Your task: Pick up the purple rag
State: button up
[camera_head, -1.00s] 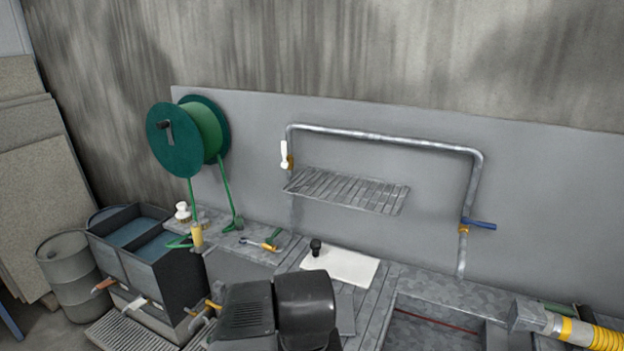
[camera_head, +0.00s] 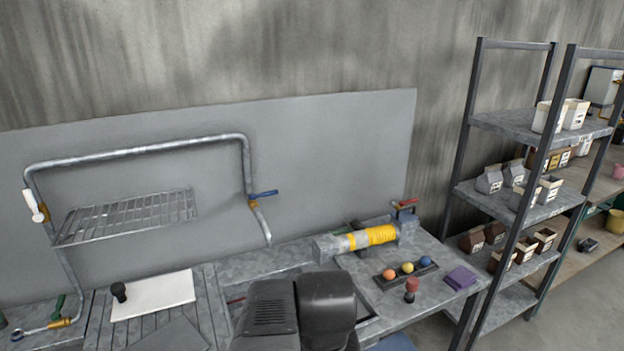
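The purple rag (camera_head: 460,277) lies folded on the right end of the grey metal workbench (camera_head: 420,304), near its right edge. It looks flat and nothing covers it. Dark parts of my own arm stand at the bottom middle, to the left of the rag and apart from it. My gripper's fingers do not show.
Left of the rag are a dark holder with coloured balls (camera_head: 407,269), a small red-topped object (camera_head: 411,289) and a yellow-banded cylinder (camera_head: 370,237). A shelf rack (camera_head: 468,122) with small house-shaped boxes stands just right of the bench. A white sheet (camera_head: 153,294) lies left.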

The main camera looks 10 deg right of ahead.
aim_at(462, 278)
jog(key=z, duration=1.55)
jog(key=i+l, duration=0.3)
jog(key=i, duration=0.2)
jog(key=i+l+z, duration=0.1)
jog(key=i+l, duration=0.2)
jog(key=i, duration=0.2)
jog(key=i+l+z, duration=0.1)
jog(key=i+l, duration=0.15)
jog(key=i, duration=0.25)
